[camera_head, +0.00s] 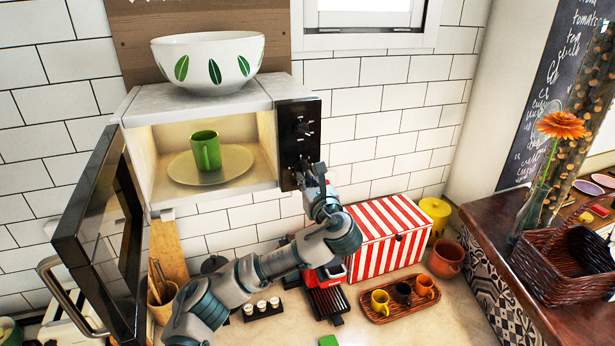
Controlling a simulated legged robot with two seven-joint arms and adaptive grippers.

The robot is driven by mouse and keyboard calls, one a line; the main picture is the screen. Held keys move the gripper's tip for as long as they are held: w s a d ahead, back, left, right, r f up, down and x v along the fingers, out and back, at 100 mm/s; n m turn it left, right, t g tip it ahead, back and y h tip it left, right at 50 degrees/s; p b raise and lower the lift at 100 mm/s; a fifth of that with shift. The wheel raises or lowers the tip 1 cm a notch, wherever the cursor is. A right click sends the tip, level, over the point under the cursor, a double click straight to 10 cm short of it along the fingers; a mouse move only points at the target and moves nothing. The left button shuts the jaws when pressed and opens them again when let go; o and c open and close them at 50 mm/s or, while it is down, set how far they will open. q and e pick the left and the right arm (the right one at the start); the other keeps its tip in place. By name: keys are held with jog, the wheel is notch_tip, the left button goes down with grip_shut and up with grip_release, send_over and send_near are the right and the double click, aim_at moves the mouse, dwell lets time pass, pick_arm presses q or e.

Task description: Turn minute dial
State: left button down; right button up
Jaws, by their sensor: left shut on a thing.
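The microwave (190,107) hangs on the tiled wall with its door (100,230) swung open to the left. Its black control panel (299,112) is at the right and carries an upper dial (303,128). My left gripper (303,173) is at the lower part of this panel, shut on the lower dial, which it mostly hides. I cannot read the markings, so which dial is for minutes is unclear. Inside, a green mug (206,150) stands on the round plate (225,168). My right gripper is not in view.
A white bowl with green leaves (209,60) stands on the microwave. Below are a red-striped box (385,237), a tray of small cups (400,310) and a red coffee machine (325,285). The wall right of the panel is clear.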

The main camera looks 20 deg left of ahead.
pick_arm(q)
jog(key=shift+a+r, duration=0.15)
jog(key=shift+r, duration=0.5)
jog(key=c, duration=0.8)
grip_release()
jog(key=shift+f+m, duration=0.2)
jog(key=shift+m, duration=0.1)
jog(key=shift+c, duration=0.2)
jog(key=shift+o, duration=0.5)
jog(key=shift+w+f, duration=0.25)
jog(key=shift+w, duration=0.05)
jog(key=v, duration=1.2)
jog(key=shift+d, duration=0.3)
jog(key=shift+w+a, duration=0.1)
jog(key=shift+a, duration=0.15)
